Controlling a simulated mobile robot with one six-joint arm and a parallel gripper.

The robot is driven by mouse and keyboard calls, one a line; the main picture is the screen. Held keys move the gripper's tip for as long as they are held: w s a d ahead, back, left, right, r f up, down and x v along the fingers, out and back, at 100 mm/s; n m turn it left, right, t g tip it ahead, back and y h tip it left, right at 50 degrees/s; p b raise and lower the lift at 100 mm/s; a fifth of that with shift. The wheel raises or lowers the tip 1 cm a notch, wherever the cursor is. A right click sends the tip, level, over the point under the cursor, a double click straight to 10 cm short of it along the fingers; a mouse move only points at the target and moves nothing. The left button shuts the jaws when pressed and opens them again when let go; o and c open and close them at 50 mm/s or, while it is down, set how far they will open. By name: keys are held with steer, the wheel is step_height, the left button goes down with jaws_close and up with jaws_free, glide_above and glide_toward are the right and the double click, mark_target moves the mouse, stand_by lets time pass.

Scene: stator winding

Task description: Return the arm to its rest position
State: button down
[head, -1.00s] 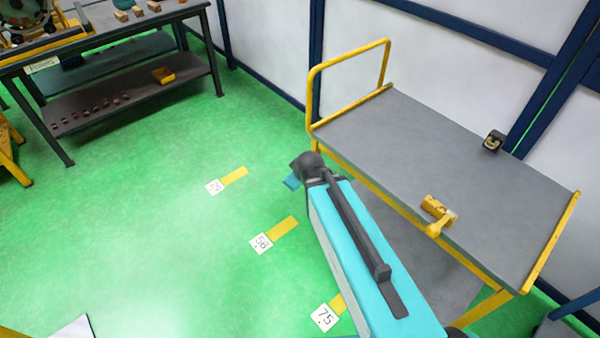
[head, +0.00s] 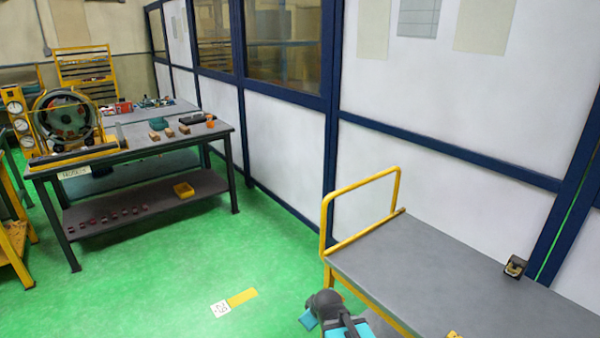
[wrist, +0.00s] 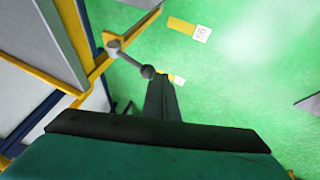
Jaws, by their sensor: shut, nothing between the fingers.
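My arm shows in the head view (head: 328,306) at the bottom edge, as a dark rounded joint with bits of light blue casing. It is beside the left end of the grey-topped trolley (head: 430,262). Most of the arm is below the picture, and my gripper is hidden there. In the wrist view, my gripper (wrist: 158,88) is a dark narrow shape pointing up from a black bar, its fingers together. It is shut and empty, above the green floor and to the right of yellow framework.
A small dark and tan object (head: 515,267) sits on the trolley near the wall. A yellow part (head: 453,334) is cut off at the bottom edge. A dark workbench (head: 140,139) with wooden blocks stands at the left.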

steer(key=s+d+f+m+g+h+b, duration=0.1)
steer(key=s+d+f+g, duration=0.3)
steer(key=s+f, duration=0.55)
steer(key=s+d+f+m+g+b, duration=0.15)
steer(key=s+d+f, duration=0.45)
steer(key=f, duration=0.6)
steer(key=s+d+f+m+g, duration=0.1)
steer(key=s+f+m+g, duration=0.2)
steer(key=s, duration=0.8)
steer(key=s+d+f+m+g, duration=0.1)
steer(key=s+f+m+g, duration=0.2)
steer(key=s, duration=0.8)
steer(key=shift+s+f+g, duration=0.35)
steer(key=shift+f+g, duration=0.05)
steer(key=shift+g, duration=0.05)
steer(key=shift+d, duration=0.1)
